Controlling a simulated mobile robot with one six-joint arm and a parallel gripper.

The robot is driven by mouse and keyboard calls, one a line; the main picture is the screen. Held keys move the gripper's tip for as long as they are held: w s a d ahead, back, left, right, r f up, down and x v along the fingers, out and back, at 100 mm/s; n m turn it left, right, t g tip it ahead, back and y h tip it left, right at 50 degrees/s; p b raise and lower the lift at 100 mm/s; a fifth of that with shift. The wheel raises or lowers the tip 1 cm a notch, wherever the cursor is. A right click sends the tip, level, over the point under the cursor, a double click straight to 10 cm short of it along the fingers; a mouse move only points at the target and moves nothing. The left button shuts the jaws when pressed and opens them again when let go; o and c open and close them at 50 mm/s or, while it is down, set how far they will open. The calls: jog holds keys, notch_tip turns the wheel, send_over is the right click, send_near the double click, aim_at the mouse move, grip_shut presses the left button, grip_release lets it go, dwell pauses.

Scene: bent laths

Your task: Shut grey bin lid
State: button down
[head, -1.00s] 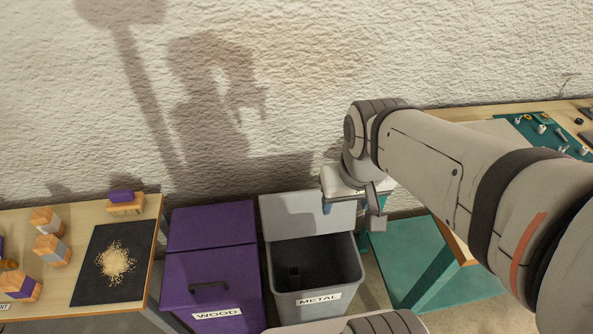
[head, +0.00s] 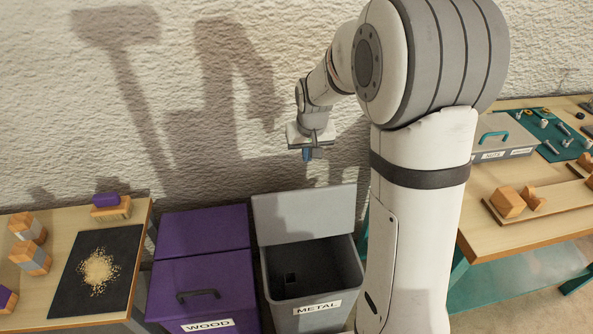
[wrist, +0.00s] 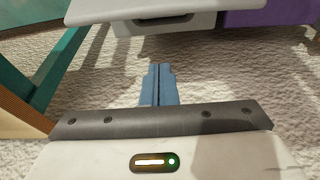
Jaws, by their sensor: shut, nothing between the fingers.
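The grey bin (head: 309,283), labelled METAL, stands on the floor with its mouth open. Its grey lid (head: 306,211) is raised and leans back towards the wall. A dark piece shows inside the bin. My gripper (head: 308,156) is above and behind the lid, near the wall, pointing down and apart from it. In the wrist view the blue fingers (wrist: 160,84) are together with nothing between them. The lid (wrist: 165,17) shows at the top of that view, beyond the fingertips.
A purple bin (head: 203,270) labelled WOOD stands shut, left of the grey bin. A table (head: 136,252) with blocks and a dark mat (head: 70,300) is at the left. A workbench (head: 520,222) with tools and wooden pieces is at the right. The wall is close behind.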

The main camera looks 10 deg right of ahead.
jog(key=b+x, duration=0.1)
jog(key=x, duration=1.4)
jog(key=shift+a+f, duration=0.15)
jog(key=shift+f, duration=0.05)
jog(key=shift+s+a+b, duration=0.15)
jog(key=shift+s+b, duration=0.1)
jog(key=shift+b, duration=0.15)
